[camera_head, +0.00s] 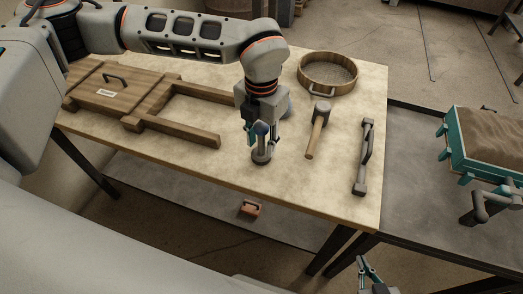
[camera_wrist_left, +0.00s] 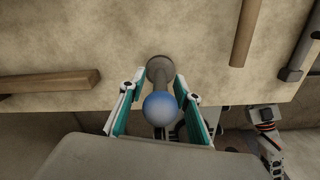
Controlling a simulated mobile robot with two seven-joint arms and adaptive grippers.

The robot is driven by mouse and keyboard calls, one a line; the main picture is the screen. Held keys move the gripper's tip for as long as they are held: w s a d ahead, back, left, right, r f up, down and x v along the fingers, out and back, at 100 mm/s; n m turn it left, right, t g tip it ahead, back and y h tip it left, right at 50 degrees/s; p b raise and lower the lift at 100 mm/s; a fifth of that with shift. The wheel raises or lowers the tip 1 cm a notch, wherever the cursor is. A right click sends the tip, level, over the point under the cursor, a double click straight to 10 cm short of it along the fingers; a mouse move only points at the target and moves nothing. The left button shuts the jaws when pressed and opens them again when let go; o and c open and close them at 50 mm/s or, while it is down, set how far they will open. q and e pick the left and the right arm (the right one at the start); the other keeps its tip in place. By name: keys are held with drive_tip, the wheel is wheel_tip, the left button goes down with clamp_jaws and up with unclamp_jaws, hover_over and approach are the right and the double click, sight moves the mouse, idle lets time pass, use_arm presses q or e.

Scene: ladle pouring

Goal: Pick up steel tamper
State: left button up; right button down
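The steel tamper (camera_head: 261,157) stands upright on the table near its front edge, with a round grey base and a blue ball knob on top. My left gripper (camera_head: 262,143) points down over it from above. In the left wrist view, the blue knob of the tamper (camera_wrist_left: 160,108) is between the two teal fingers of my left gripper (camera_wrist_left: 160,76). Gaps show on both sides of the knob, so the fingers are open around it. My right gripper (camera_head: 370,275) is low at the bottom edge, away from the table top, and its opening is unclear.
A mallet (camera_head: 318,125) and a grey-handled bar tool (camera_head: 364,158) lie right of the tamper. A round sieve (camera_head: 328,73) is behind them. A wooden frame (camera_head: 195,128) lies left. A teal sand box (camera_head: 487,143) stands far right. A small handled block (camera_head: 249,209) is below the table top.

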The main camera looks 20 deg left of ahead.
use_arm(q)
clamp_jaws()
drive_tip(key=shift+r, duration=0.15)
